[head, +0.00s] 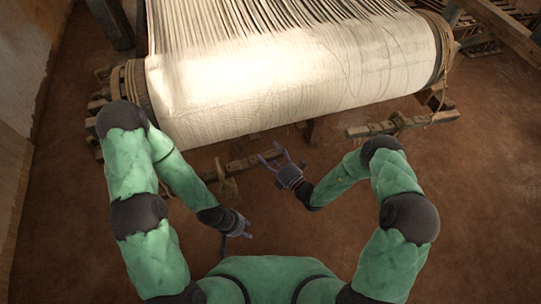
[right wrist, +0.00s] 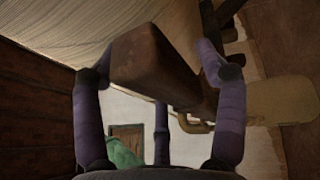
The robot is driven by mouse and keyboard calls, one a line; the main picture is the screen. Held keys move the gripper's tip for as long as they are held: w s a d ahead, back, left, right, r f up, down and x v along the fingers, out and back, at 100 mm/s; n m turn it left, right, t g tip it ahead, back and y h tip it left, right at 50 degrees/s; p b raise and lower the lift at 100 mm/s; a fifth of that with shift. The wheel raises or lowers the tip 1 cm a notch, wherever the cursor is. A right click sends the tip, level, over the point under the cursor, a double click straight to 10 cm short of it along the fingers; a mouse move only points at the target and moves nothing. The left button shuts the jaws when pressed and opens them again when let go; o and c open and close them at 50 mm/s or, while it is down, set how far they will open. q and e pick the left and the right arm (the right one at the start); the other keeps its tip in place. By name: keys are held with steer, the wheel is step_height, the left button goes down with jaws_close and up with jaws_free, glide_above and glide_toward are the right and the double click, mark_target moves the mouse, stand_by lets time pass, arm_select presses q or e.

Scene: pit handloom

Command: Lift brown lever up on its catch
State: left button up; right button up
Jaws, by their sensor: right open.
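The brown lever (right wrist: 155,65) is a dark wooden bar that runs between the fingers of my right gripper (right wrist: 150,62) in the right wrist view. The left finger's tip is close against the bar's edge, and a gap shows beside the right finger; I cannot tell if they touch. In the head view, my right gripper (head: 276,157) is open at the right end of a wooden bar (head: 240,166) below the cloth roll, apparently this lever. My left gripper (head: 237,240) is low in the middle, with fingers spread and empty. The catch cannot be made out.
The wide cloth roll (head: 300,85) of the loom spans the top of the head view. Another wooden bar (head: 400,123) with rope lies right of my right gripper. The brown floor (head: 480,200) is clear at the right. A wall (head: 25,90) stands at the left.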

jaws_close()
steer(key=shift+f, duration=0.8)
jaws_free()
steer(key=shift+d, duration=0.1)
steer(key=v, duration=1.2)
